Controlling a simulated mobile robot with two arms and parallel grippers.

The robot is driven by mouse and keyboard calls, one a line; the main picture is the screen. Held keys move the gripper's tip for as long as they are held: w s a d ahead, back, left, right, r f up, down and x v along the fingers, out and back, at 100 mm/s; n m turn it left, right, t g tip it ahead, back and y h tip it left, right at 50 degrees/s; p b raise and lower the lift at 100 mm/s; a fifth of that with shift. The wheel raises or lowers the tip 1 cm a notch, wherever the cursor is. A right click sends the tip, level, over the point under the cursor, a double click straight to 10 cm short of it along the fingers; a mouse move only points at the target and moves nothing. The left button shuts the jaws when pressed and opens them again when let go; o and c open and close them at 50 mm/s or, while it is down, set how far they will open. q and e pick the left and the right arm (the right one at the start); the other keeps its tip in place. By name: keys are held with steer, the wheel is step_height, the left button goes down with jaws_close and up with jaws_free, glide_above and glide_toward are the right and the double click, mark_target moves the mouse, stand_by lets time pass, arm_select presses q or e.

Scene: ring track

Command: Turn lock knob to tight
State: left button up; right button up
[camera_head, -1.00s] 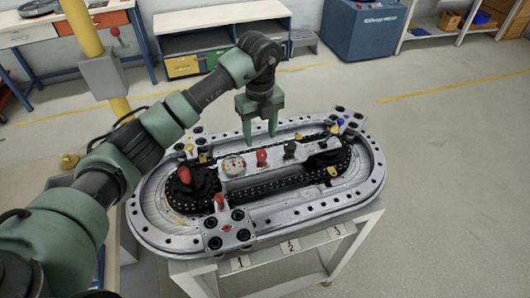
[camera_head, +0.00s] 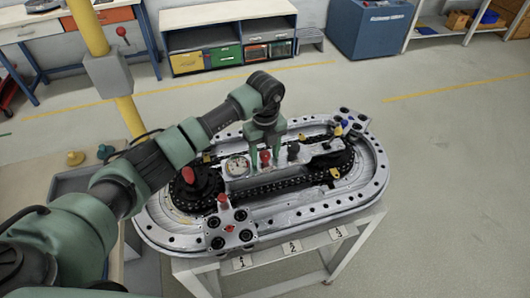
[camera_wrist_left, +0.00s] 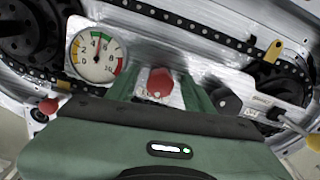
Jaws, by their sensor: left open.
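A red knob (camera_head: 265,157) stands on the silver panel in the middle of the ring track; the wrist view shows it (camera_wrist_left: 160,83) with a partly hidden label below. I take it for the lock knob, but the label is not clearly legible. My left gripper (camera_head: 266,164) points down over it, open, with one green finger on each side of the knob. In the wrist view the fingers (camera_wrist_left: 160,92) straddle it, and I cannot tell whether they touch it. My right gripper is not in view.
A round gauge (camera_wrist_left: 98,53) sits left of the red knob, and a black knob (camera_wrist_left: 226,101) sits close on its right. A black chain (camera_head: 275,187) runs around the silver track (camera_head: 300,213). A red-topped post (camera_head: 188,175) stands at the left.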

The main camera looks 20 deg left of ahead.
arm_select(q)
jaws_close()
steer(key=m+b, duration=0.2)
steer(key=b, duration=0.1)
steer(key=shift+f+m, duration=0.15)
steer(key=shift+m, duration=0.25)
steer(key=m+b, duration=0.4)
steer(key=m, duration=0.1)
steer(key=shift+a+m+b, duration=0.1)
steer(key=shift+m+b, duration=0.2)
steer(key=shift+b, duration=0.1)
steer(key=m+b, duration=0.3)
steer(key=m, duration=0.1)
steer(key=shift+b, duration=0.3)
steer(key=shift+r+m+b, duration=0.2)
steer(key=shift+m+b, duration=1.05)
steer(key=shift+m, duration=0.95)
steer(key=shift+r, duration=0.1)
